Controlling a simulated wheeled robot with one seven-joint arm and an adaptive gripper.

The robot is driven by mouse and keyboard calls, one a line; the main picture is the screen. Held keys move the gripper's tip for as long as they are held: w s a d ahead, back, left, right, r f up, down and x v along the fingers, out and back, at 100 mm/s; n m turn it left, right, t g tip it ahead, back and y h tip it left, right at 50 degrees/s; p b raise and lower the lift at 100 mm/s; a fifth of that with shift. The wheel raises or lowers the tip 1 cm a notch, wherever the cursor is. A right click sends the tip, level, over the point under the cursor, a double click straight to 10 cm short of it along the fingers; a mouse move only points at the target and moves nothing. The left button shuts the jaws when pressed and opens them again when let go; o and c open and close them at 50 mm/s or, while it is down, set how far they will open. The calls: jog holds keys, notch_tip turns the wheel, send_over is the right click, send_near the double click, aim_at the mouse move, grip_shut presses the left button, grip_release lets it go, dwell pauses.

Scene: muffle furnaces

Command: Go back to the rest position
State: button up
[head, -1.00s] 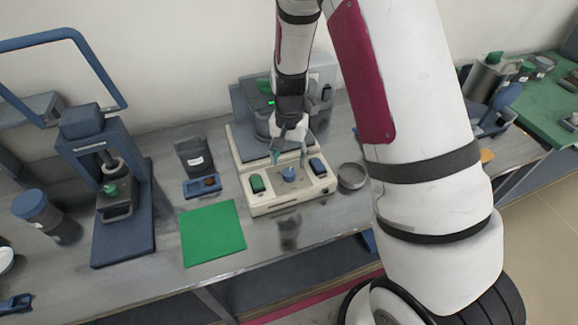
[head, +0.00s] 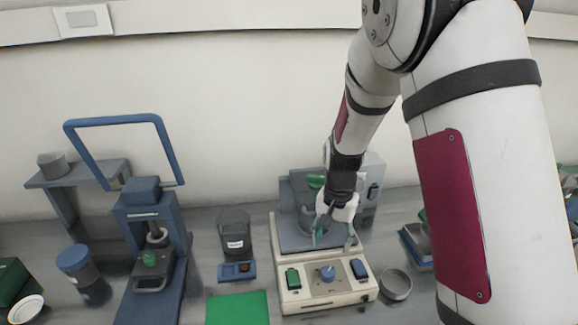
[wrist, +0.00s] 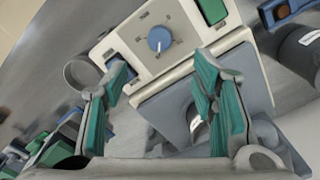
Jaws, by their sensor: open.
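My gripper (head: 336,232) is open and empty. It hangs above the cream device (head: 318,293), which has a blue round knob (head: 327,273), a green switch and a blue switch on its front panel. In the wrist view, the two green-padded fingers of my gripper (wrist: 165,85) stand apart with nothing between them. The device's panel and blue knob (wrist: 159,39) lie beyond the fingertips. My arm comes in from the upper right and hides part of the bench at the right.
A blue press (head: 150,215) with a tall frame stands at the left. A dark container (head: 235,232) and a green mat (head: 238,308) lie left of the device. A grey round dish (head: 395,285) sits right of it. The wall is behind.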

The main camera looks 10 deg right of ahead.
jog(key=s+r+n+t, duration=0.1)
jog(key=s+r+n, duration=0.1)
jog(key=s+r, duration=0.5)
jog(key=s+r+n+t, duration=0.2)
jog(key=r, duration=0.9)
jog(key=s+r+n+t, duration=0.1)
jog(key=s+r, duration=0.2)
jog(key=s, duration=0.4)
jog(key=s+r+n+t, duration=0.1)
jog(key=s+r+n, duration=0.1)
jog(key=s+r, duration=0.2)
jog(key=s, duration=0.3)
jog(key=shift+r+t, duration=0.15)
jog(key=shift+t, duration=0.15)
